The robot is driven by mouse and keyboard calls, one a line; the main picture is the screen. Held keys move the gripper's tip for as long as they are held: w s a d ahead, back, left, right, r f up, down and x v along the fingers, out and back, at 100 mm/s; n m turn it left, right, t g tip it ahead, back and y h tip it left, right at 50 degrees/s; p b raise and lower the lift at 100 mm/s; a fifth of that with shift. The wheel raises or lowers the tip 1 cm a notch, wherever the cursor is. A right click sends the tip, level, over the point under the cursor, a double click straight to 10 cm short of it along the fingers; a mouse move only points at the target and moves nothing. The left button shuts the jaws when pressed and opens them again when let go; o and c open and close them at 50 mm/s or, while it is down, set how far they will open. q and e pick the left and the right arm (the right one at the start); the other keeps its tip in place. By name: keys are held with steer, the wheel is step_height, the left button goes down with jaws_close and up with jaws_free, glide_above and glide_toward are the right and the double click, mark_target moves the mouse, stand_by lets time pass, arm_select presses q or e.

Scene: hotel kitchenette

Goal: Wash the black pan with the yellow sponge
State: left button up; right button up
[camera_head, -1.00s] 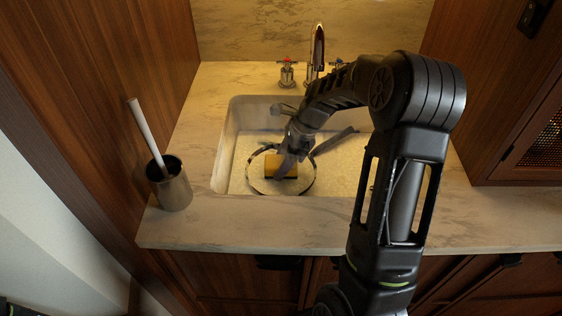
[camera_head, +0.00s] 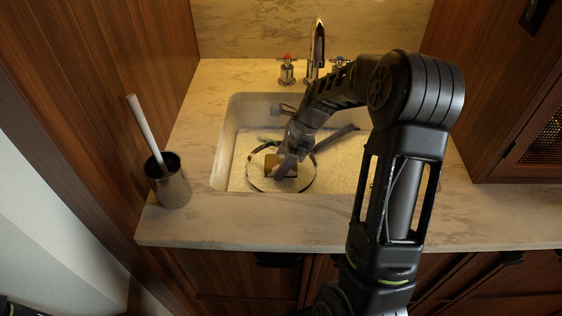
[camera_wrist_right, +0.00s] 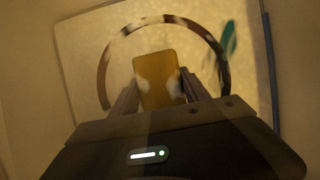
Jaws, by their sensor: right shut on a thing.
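The pan (camera_head: 310,181) lies in the white sink, its rim showing as a dark ring around a pale, reflective inside. Its handle (camera_head: 338,137) points to the back right. In the right wrist view the pan's rim (camera_wrist_right: 103,78) curves around the sponge. The yellow sponge (camera_head: 271,161) is inside the pan's outline, between the fingers of my right gripper (camera_head: 285,171). The wrist view shows the sponge (camera_wrist_right: 156,70) gripped, with a finger on each side. I cannot tell whether the sponge touches the pan. My left gripper is not in view.
The sink (camera_head: 226,160) has raised walls around the pan. The faucet (camera_head: 317,48) and a red-marked tap (camera_head: 287,70) stand behind it. A metal holder (camera_head: 172,186) with a white-handled brush stands on the left counter. The front counter strip (camera_head: 270,222) is clear.

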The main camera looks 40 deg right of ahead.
mark_target(276, 186)
steer(key=shift+f+b, duration=0.45)
steer(key=shift+f, duration=0.35)
steer(key=shift+w+d+r, duration=0.1)
steer(key=shift+w+d, duration=0.3)
steer(key=shift+w, duration=0.1)
steer(key=shift+w+d+p, duration=0.55)
steer(key=shift+w+d, duration=0.25)
steer(key=shift+w, duration=0.35)
steer(key=shift+s+a+p, duration=0.2)
steer(key=shift+s+a, duration=0.6)
steer(key=shift+s, duration=0.3)
steer(key=shift+s+a+p, duration=0.25)
steer(key=shift+s+a, duration=0.5)
steer(key=shift+s, duration=0.35)
steer(key=shift+s+a+p, duration=0.2)
steer(key=shift+s+a, duration=0.6)
steer(key=shift+s, duration=0.3)
